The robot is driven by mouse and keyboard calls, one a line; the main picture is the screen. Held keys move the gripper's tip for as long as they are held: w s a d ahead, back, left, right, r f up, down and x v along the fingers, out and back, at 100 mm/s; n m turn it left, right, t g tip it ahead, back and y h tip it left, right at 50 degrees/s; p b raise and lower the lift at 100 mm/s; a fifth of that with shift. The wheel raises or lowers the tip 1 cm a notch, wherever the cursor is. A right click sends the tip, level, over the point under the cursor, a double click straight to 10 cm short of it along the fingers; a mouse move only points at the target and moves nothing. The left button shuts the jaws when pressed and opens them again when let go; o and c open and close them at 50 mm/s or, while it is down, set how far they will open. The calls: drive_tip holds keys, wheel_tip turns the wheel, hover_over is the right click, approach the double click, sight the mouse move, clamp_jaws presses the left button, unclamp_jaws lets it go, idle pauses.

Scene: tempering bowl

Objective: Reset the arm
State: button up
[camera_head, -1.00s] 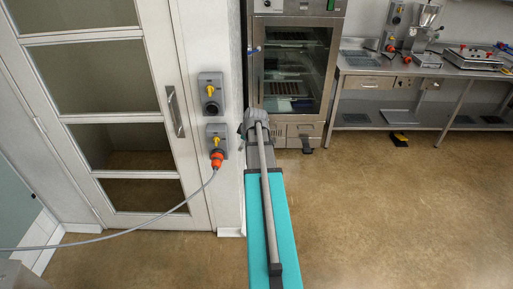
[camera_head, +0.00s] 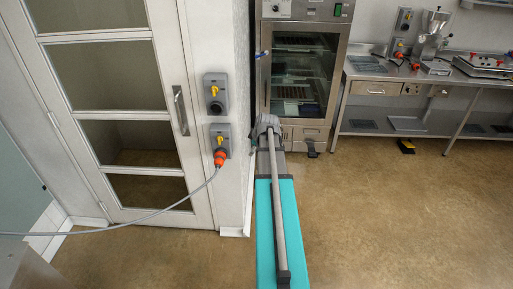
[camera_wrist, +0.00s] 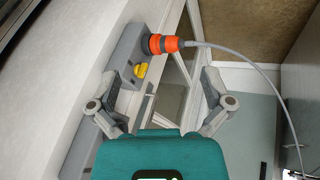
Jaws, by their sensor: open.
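My gripper (camera_wrist: 158,82) shows in the wrist view with its two grey fingers spread wide apart. Nothing is held between them. Behind the fingers is a grey wall switch box (camera_wrist: 124,58) with a yellow knob, and an orange plug (camera_wrist: 163,44) in it. The fingers appear apart from the box, though the exact distance is unclear.
A white glazed door (camera_head: 165,60) and two switch boxes, the lower one (camera_head: 220,140) with the orange plug, stand left of my arm. A grey cable (camera_head: 150,215) runs left from the plug. A steel oven cabinet (camera_head: 268,90) stands ahead. Floor at right (camera_head: 400,220) is clear.

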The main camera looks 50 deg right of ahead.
idle(0.4)
drive_tip(key=w+a+f+m+g+y, duration=0.1)
drive_tip(key=w+a, duration=0.1)
drive_tip(key=a, duration=1.1)
drive_tip(key=w+a+f+m+g+y, duration=0.1)
drive_tip(key=w+a, duration=0.1)
drive_tip(key=a, duration=1)
drive_tip(key=s+a+m+g, duration=0.1)
drive_tip(key=s+a, duration=0.3)
drive_tip(key=a, duration=0.7)
drive_tip(key=s+a+m+g, duration=0.1)
drive_tip(key=s+a+g, duration=0.1)
drive_tip(key=a, duration=1)
drive_tip(key=shift+s+a+m+g, duration=0.15)
drive_tip(key=shift+s+m+g, duration=0.15)
drive_tip(key=shift+s, duration=0.55)
drive_tip(key=shift+f, duration=0.1)
drive_tip(key=shift+c, duration=0.3)
